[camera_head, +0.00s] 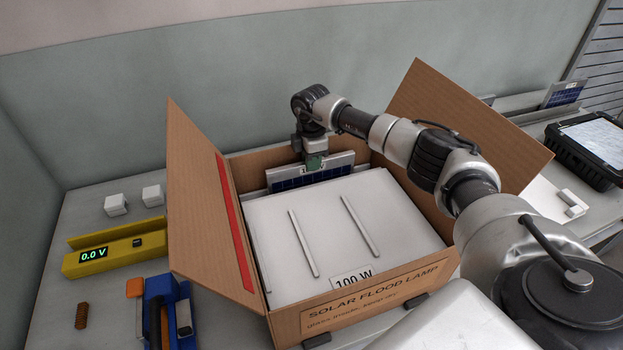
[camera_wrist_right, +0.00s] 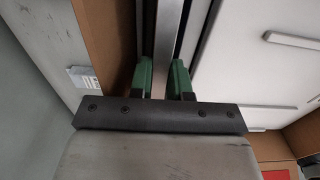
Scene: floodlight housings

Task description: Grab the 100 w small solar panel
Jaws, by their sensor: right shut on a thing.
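An open cardboard box (camera_head: 375,295) marked "SOLAR FLOOD LAMP" stands on the bench. A small dark blue solar panel (camera_head: 312,176) with a silver frame stands upright inside it, near its back wall. My right gripper (camera_head: 314,160) reaches down into the box from above and is shut on the panel's top edge. In the right wrist view, the green fingertips (camera_wrist_right: 166,80) sit on both sides of the panel's metal edge (camera_wrist_right: 166,35). The panel's lower part is hidden behind a white housing labelled "100 W" (camera_head: 345,225). My left gripper is not in view.
The box's flaps stand open at left (camera_head: 205,190) and right (camera_head: 465,125). A yellow voltage meter (camera_head: 115,248) reading 0.0 V and a blue tool (camera_head: 170,315) lie left of the box. A black-cased tablet (camera_head: 590,145) lies at the far right.

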